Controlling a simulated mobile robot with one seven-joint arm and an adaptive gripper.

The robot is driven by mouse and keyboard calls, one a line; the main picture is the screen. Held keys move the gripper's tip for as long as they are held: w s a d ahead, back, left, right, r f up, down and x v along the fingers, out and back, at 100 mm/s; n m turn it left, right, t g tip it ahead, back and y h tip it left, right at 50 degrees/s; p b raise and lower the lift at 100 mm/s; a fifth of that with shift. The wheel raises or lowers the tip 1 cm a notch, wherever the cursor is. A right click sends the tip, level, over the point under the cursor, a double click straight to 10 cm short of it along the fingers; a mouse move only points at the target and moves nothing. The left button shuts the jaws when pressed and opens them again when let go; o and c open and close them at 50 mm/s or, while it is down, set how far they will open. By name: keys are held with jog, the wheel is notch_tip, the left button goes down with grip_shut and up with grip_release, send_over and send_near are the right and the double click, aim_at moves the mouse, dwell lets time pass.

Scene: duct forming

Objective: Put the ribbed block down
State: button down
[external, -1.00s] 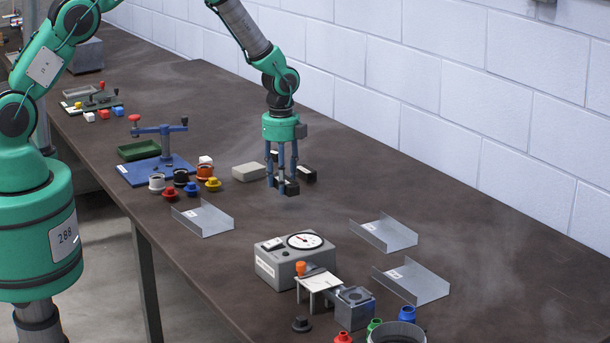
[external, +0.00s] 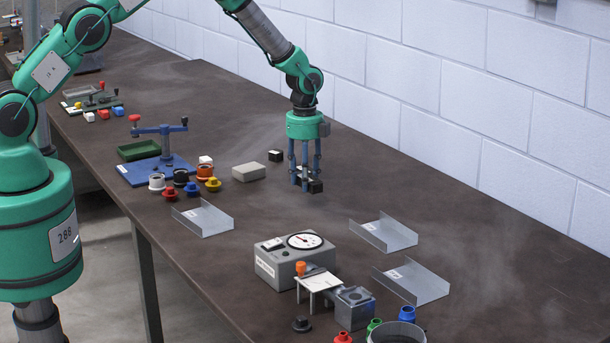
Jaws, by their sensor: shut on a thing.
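My gripper (external: 305,186) points straight down over the middle of the table, right of the pale grey block. Its blue fingers are shut on a small dark block (external: 316,187), taken to be the ribbed block, low near the tabletop. The ribs are too small to make out, and the fingers hide part of it. I cannot tell whether it touches the table. Another small dark block (external: 276,156) with a light top stands on the table, behind and left of my gripper. A further light-topped block seems partly hidden behind the fingers.
The pale grey block (external: 249,172) lies left of my gripper. Bent sheet-metal channels lie in front (external: 203,218) and to the right (external: 384,233). A grey gauge box (external: 293,259) stands nearer the front edge. Bare tabletop (external: 335,212) lies just in front of my gripper.

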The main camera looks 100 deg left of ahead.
send_over(331, 196)
jog(key=shift+a+f, duration=0.2)
jog(key=shift+f, duration=0.15)
jog(key=shift+f, duration=0.1)
dwell(0.4)
jog(key=shift+f, duration=1.7)
jog(key=shift+f, duration=0.1)
jog(key=c, duration=1)
grip_release()
jog(key=shift+c, duration=0.2)
notch_tip(331, 196, up, 12)
jog(key=shift+d, duration=0.1)
